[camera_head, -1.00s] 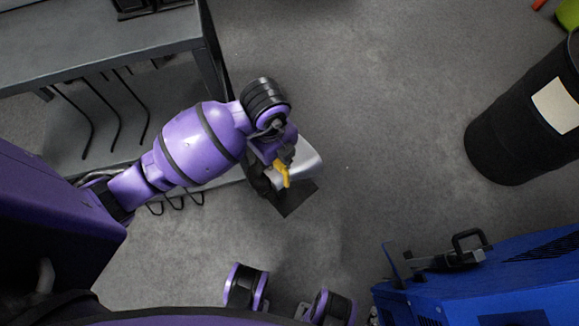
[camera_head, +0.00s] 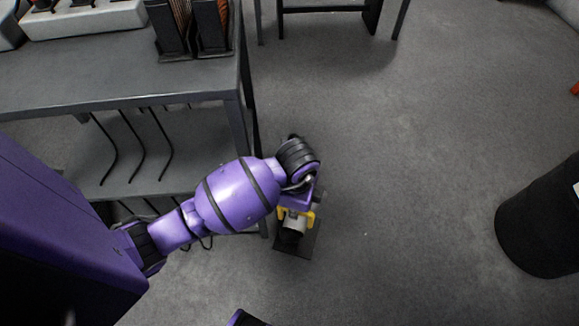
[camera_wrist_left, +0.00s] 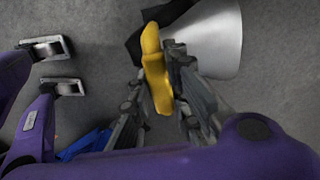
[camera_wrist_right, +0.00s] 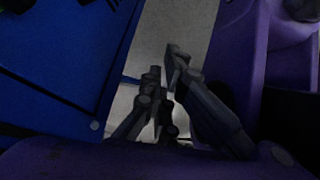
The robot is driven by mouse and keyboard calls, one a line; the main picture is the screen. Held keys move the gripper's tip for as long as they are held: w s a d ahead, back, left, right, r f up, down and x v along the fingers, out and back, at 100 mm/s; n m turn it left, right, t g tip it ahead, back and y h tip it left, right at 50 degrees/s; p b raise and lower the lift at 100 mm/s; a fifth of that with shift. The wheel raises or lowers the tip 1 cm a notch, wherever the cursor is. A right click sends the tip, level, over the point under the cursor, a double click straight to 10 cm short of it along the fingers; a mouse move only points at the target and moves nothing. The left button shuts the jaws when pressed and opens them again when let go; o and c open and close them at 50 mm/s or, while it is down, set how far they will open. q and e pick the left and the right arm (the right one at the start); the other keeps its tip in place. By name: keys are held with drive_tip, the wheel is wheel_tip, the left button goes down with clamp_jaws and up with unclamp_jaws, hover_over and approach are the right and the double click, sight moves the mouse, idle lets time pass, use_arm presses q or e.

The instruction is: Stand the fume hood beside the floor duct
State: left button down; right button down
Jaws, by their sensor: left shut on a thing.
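My left gripper (camera_head: 297,214) is shut on the yellow handle (camera_wrist_left: 155,68) of what looks like the fume hood. In the left wrist view, its silver flared body (camera_wrist_left: 213,38) is beyond the fingers, with a black part beside it. In the head view, the silver body (camera_head: 296,225) and a black square plate (camera_head: 295,245) show below the gripper; I cannot tell whether the plate touches the floor. My right gripper (camera_wrist_right: 164,62) shows only in its wrist view, its fingertips close together with nothing visible between them. I cannot make out the floor duct.
A grey table (camera_head: 110,82) with a lower shelf (camera_head: 150,172) stands close to the left of the gripper. A black drum (camera_head: 540,225) stands at the right edge. A blue machine (camera_wrist_right: 60,70) is near the right gripper. The grey floor between table and drum is open.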

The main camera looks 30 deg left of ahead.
sight(299, 217)
use_arm(q)
drive_tip(key=w+f+b, duration=0.2)
drive_tip(key=w+f, duration=0.2)
drive_tip(key=w, duration=0.1)
drive_tip(key=shift+f, duration=0.3)
drive_tip(key=shift+w+f+b, duration=0.55)
drive_tip(key=shift+w+f, duration=0.1)
drive_tip(key=f+b, duration=0.1)
drive_tip(key=f, duration=0.1)
drive_tip(key=f+b, duration=0.1)
drive_tip(key=shift+w+a+f, duration=0.1)
drive_tip(key=shift+w+f, duration=0.1)
drive_tip(key=shift+f, duration=0.15)
drive_tip(key=shift+r, duration=0.1)
drive_tip(key=c, duration=1.7)
unclamp_jaws()
drive_tip(key=shift+s+f, duration=0.1)
drive_tip(key=shift+f, duration=0.1)
drive_tip(key=shift+o, duration=0.2)
